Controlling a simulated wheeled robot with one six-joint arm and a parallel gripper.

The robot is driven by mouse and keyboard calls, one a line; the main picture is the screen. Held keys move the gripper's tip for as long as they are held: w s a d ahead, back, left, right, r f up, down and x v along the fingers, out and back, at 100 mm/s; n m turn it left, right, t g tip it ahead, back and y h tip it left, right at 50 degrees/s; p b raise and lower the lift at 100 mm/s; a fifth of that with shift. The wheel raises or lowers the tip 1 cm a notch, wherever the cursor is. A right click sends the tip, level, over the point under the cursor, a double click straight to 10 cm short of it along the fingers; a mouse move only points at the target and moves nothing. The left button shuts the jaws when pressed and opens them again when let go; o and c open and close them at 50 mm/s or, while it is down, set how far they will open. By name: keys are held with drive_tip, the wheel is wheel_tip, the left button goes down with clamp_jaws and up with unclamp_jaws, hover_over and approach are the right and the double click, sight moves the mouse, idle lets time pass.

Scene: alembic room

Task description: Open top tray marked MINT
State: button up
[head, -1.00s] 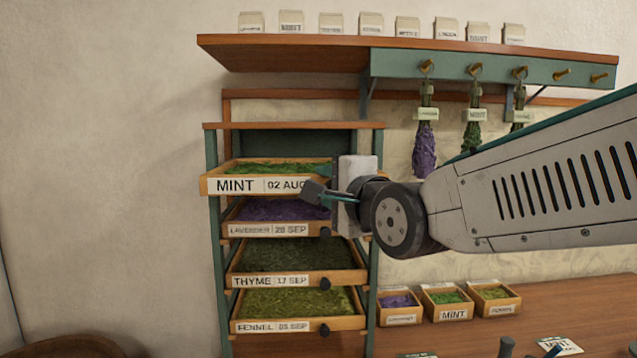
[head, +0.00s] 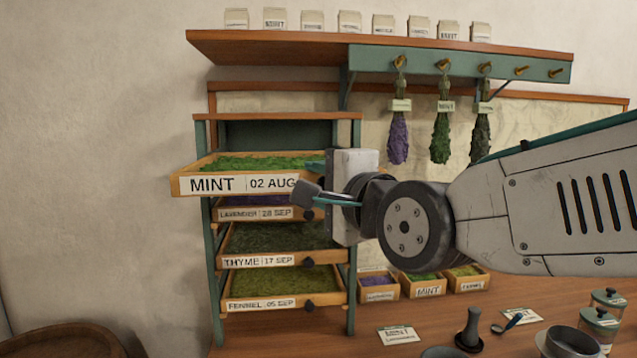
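The top tray (head: 212,185), labelled MINT 02 AUG and filled with green herb, juts forward out of the green-framed rack (head: 211,262), beyond the trays under it. My gripper (head: 312,192) is at the right end of its front. One dark finger pad overlaps the tray's front face there, and a teal finger runs behind it over the tray's right end. The tray's knob is hidden behind my gripper, so I cannot see whether the fingers are closed on it.
Below are the lavender (head: 255,214), thyme (head: 258,261) and fennel (head: 262,304) trays, with dark knobs. Small boxes (head: 428,291), a card (head: 402,335), a pestle (head: 470,330) and jars (head: 607,298) stand on the worktop to the right. Herb bunches (head: 440,140) hang above.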

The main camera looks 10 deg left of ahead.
drive_tip(key=shift+o, duration=1.1)
drive_tip(key=v, duration=0.7)
drive_tip(key=shift+s+d, duration=0.3)
